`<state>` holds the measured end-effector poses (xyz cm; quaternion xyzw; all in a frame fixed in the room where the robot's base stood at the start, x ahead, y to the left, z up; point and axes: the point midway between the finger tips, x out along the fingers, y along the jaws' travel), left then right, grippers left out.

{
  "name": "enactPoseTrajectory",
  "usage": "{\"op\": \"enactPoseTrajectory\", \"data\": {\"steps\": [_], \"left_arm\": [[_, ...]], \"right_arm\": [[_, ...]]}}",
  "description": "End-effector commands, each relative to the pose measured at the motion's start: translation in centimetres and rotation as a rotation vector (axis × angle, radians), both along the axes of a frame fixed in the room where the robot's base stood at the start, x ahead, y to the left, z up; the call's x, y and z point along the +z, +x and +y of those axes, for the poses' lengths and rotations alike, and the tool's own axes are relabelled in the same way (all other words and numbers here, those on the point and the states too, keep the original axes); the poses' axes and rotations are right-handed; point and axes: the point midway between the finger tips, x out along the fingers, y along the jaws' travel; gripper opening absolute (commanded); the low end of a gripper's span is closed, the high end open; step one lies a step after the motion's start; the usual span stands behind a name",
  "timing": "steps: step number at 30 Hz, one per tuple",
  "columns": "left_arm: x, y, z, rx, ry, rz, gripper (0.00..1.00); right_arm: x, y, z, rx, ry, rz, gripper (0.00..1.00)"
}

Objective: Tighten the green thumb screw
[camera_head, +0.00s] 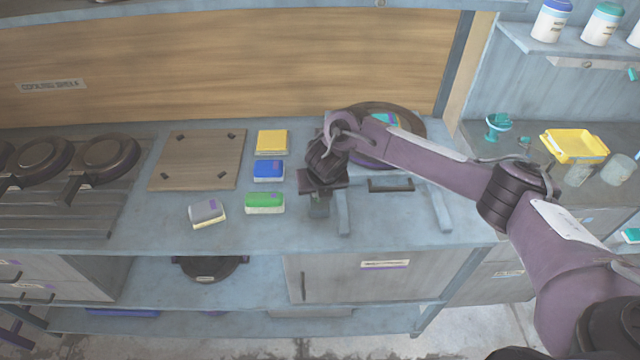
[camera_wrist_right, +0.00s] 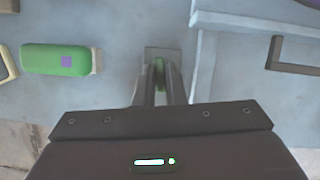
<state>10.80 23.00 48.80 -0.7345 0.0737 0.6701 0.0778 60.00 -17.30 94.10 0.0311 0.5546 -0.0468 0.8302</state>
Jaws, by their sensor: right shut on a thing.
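The green thumb screw (camera_wrist_right: 159,75) shows in the right wrist view as a narrow green piece between the two fingers. It stands over a small grey plate (camera_wrist_right: 163,53). My right gripper (camera_wrist_right: 159,82) is shut on the screw from above. In the head view my right gripper (camera_head: 320,200) points down at the front left of the press (camera_head: 344,212), and it hides the screw there. How far the screw is turned cannot be told. My left gripper is not in view.
A wooden board (camera_head: 198,160) lies further left. A dark handle (camera_head: 390,185) is right of the gripper. The bench front is clear.

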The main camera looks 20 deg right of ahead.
Motion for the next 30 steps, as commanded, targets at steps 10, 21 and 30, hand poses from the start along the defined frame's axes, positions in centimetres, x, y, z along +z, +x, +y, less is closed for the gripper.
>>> {"op": "enactPoseTrajectory", "data": {"steps": [10,21,30], "left_arm": [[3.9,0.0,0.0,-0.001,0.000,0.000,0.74],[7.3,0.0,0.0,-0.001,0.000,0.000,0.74],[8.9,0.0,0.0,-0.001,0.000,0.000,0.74]], "right_arm": [[0.6,0.1,0.3,-0.332,0.000,0.001,0.00],[0.5,0.2,0.5,-0.684,0.000,0.001,0.00],[0.3,0.4,0.6,-0.970,0.001,0.001,0.00]]}}
